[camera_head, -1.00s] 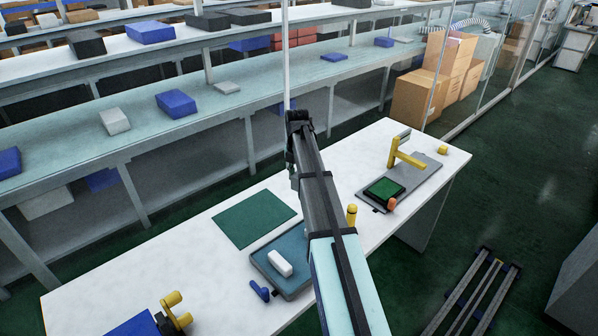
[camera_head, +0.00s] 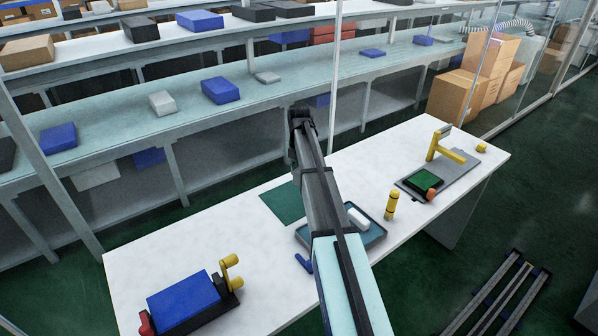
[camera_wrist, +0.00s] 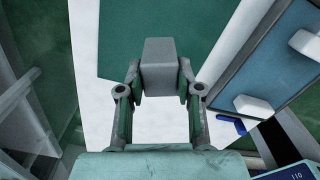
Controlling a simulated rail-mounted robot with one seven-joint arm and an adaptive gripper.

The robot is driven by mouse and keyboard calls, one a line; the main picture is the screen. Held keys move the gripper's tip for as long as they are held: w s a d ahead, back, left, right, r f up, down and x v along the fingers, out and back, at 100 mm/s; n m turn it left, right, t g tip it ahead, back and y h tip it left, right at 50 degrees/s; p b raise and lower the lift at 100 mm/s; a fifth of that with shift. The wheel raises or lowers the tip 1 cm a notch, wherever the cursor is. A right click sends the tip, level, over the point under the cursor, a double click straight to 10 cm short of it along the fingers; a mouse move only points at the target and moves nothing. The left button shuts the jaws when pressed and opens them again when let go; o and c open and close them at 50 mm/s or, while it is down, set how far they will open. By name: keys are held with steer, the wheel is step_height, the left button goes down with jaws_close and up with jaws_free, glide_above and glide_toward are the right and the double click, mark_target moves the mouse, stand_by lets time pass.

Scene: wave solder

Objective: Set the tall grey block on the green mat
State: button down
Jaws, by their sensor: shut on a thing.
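My gripper (camera_wrist: 160,88) is shut on the tall grey block (camera_wrist: 160,62), holding it by its sides between the two fingers in the wrist view. The block appears in front of the green mat (camera_wrist: 118,35), within its outline; whether it touches the mat or hangs above it I cannot tell. In the head view the green mat (camera_head: 281,203) lies on the white table, partly covered by my arm.
A blue-grey tray (camera_head: 374,237) with a white block (camera_head: 357,216) lies right of the mat. A yellow post (camera_head: 391,206) stands beyond it. A blue fixture (camera_head: 185,301) is at the table's left end, a grey fixture plate (camera_head: 452,172) at its right.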

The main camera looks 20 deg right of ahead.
mark_target(299, 185)
steer(key=shift+f+b, duration=0.95)
steer(key=shift+f, duration=2.05)
steer(key=shift+f, duration=0.5)
steer(key=c, duration=0.7)
jaws_free()
step_height(299, 185, up, 12)
